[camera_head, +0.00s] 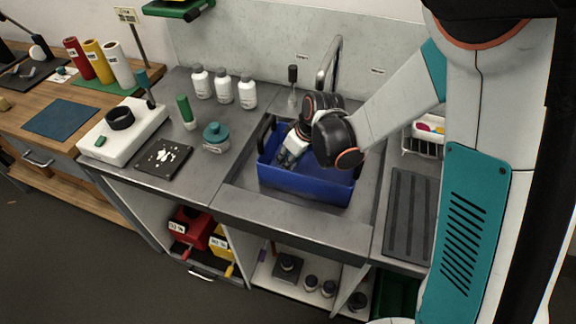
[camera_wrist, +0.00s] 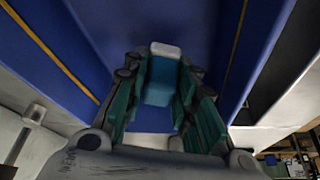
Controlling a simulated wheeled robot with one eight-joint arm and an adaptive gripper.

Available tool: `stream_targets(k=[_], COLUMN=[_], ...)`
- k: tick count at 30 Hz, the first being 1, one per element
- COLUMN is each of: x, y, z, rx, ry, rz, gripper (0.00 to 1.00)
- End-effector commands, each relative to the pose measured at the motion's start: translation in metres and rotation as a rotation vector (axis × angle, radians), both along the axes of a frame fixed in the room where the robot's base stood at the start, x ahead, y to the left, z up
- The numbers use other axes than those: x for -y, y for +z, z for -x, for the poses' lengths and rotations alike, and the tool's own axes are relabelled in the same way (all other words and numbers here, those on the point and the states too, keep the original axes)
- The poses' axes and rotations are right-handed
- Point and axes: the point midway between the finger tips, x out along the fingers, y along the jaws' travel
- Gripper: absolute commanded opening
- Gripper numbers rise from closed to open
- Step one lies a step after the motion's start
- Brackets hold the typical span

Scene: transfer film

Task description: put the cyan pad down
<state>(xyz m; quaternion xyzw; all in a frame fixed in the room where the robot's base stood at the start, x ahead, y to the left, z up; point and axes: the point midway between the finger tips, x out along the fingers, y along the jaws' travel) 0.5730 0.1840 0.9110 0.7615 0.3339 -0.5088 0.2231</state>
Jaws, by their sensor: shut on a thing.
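The cyan pad (camera_wrist: 160,80) shows in the wrist view between the green-lined fingers of my gripper (camera_wrist: 163,90). It has a pale white end (camera_wrist: 165,50). My gripper is shut on it. In the head view my gripper (camera_head: 289,156) reaches down into the left part of the blue bin (camera_head: 310,186), which stands in the sink. The pad is hidden there by the gripper and the bin. In the wrist view, blue bin walls (camera_wrist: 235,30) rise around the gripper. I cannot tell whether the pad touches the bin floor.
The tap (camera_head: 328,62) stands behind the bin. White bottles (camera_head: 222,88), a teal-lidded jar (camera_head: 216,137) and a black tray (camera_head: 164,160) stand left of the sink. A ribbed drainboard (camera_head: 408,215) lies to the right. The counter's front strip is clear.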

Motion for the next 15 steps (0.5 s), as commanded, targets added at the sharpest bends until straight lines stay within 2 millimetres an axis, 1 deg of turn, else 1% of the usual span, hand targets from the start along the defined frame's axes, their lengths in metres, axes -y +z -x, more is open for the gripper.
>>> stream_targets(k=[1, 3, 6, 15], x=[0.001, 0.003, 0.004, 0.004], y=[-0.013, -0.023, -0.033, -0.033], z=[0.001, 0.002, 0.003, 0.004], rx=[0.0, 0.0, 0.0, 0.0], ry=[0.0, 0.002, 0.003, 0.003], rz=[0.0, 0.0, 0.0, 0.0], gripper=[0.04, 0.04, 0.04, 0.04])
